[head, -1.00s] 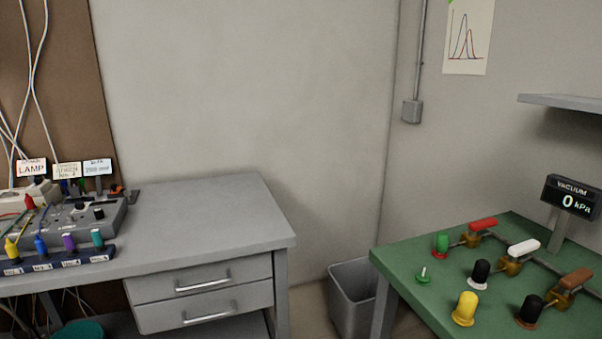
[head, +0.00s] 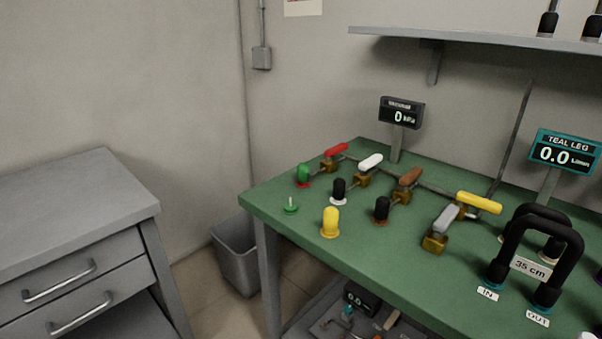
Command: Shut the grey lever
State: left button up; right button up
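The grey lever (head: 446,218) is on a brass valve (head: 434,243) on the green table, right of the middle of the head view. It slants up and to the right, beside a yellow lever (head: 479,203). Red (head: 337,149), white (head: 371,161) and brown (head: 410,177) levers sit on further brass valves to its left. Neither of my grippers is in the head view.
The green table (head: 270,206) also bears a black hose loop (head: 545,231), a vacuum display (head: 401,113) and a teal leg display (head: 565,151). A grey shelf (head: 450,36) overhangs the back. A bin (head: 238,255) stands left of the table, beside a grey drawer bench (head: 80,205).

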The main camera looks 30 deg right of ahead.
aim_at(442, 223)
jog(key=z, duration=1.7)
